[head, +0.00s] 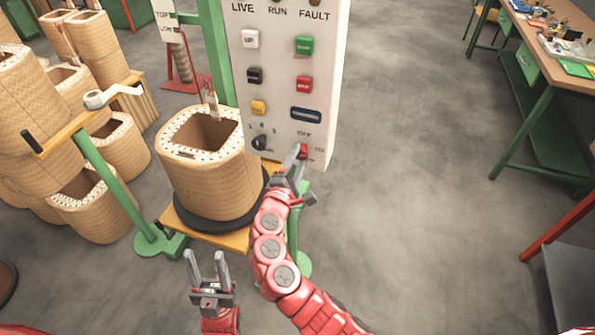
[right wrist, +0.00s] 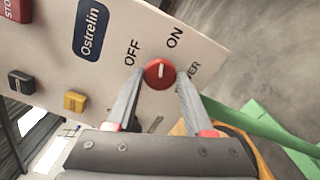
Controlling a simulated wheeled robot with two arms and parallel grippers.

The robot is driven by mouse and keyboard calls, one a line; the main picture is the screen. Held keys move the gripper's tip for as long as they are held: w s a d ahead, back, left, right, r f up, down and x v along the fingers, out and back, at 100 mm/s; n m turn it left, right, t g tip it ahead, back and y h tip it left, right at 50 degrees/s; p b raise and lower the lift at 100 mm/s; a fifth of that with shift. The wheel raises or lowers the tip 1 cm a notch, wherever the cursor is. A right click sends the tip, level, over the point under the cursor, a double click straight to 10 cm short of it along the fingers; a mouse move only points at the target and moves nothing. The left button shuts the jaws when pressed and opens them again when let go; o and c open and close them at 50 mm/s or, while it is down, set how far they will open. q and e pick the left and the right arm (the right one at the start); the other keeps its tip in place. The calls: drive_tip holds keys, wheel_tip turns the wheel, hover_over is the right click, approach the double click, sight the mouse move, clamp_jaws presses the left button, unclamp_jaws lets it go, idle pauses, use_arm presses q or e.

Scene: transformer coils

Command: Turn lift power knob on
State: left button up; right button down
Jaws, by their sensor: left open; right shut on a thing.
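The red lift power knob (head: 302,151) is low on the right side of the white control panel (head: 325,90). In the right wrist view the knob (right wrist: 158,74) has a short white mark that points up, between the OFF and ON labels. My right gripper (head: 299,164) is at the panel; in the wrist view its fingers (right wrist: 160,85) lie on either side of the knob, shut on it. The label below the knob is partly hidden by a finger. My left gripper (head: 206,257) is open and empty, low in the head view.
A large wound coil (head: 207,185) stands on a yellow platform left of the panel. More coils (head: 122,145) and a green stand (head: 105,175) are at the left. A workbench (head: 545,75) is at the right. The floor between panel and bench is clear.

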drive_tip(key=m+b, duration=0.1)
drive_tip(key=b, duration=0.1)
drive_tip(key=m+b, duration=0.2)
drive_tip(key=shift+f, duration=0.25)
drive_tip(key=shift+r+m+b, duration=0.2)
drive_tip(key=shift+m+b, duration=0.5)
drive_tip(key=shift+b, duration=0.05)
drive_tip(key=shift+c, duration=1.4)
unclamp_jaws()
drive_tip(key=shift+s+d, duration=0.1)
